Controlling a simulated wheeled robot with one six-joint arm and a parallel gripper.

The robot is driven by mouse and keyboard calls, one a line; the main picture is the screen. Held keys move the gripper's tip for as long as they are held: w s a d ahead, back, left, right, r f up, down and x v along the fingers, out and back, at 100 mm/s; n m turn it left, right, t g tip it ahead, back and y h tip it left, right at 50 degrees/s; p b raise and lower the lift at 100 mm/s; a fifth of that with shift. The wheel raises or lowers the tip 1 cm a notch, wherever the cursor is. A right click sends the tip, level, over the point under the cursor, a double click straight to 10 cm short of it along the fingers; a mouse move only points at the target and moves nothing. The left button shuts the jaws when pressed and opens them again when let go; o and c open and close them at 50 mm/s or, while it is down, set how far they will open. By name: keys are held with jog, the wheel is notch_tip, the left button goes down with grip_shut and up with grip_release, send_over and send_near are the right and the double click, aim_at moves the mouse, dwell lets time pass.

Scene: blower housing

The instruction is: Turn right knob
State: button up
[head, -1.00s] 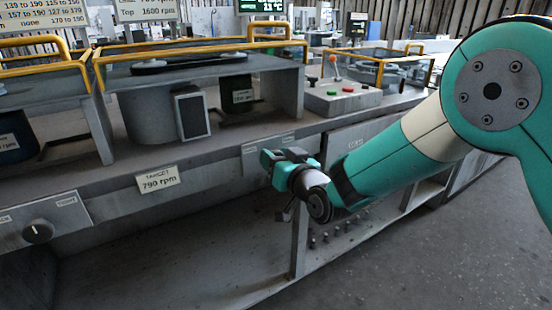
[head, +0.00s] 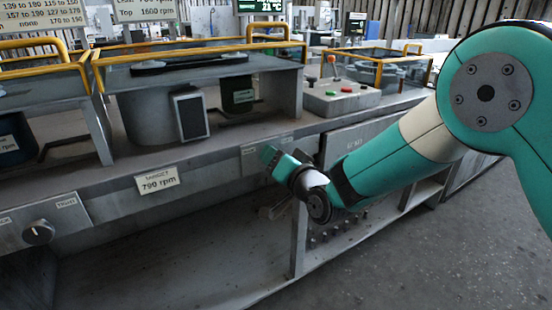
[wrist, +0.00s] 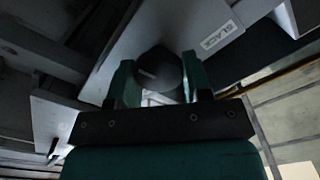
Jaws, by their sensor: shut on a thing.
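The right knob is the dark round knob (wrist: 158,72) in the wrist view, set on a light grey panel. My gripper (wrist: 157,80) has its two green fingers on either side of the knob and is shut on it. A pale line shows on the knob's face. In the head view my gripper (head: 275,160) is at the bench's front panel, right of the "790 rpm" card (head: 157,181). There the gripper hides the knob. A small label (wrist: 219,38), seemingly "SLACK", is beside the knob in the wrist view.
Another dark knob (head: 38,232) is on the front panel at far left. A grey control box (head: 340,97) with coloured buttons and a red-topped lever stands on the bench behind my gripper. Yellow rails (head: 200,48) run above the bench. The floor (head: 440,260) at right is clear.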

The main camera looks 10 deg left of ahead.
jog(key=o, duration=0.9)
jog(key=b+v, duration=0.9)
jog(key=v, duration=0.8)
jog(key=shift+s+d+r, duration=0.1)
jog(key=shift+s+d, duration=0.1)
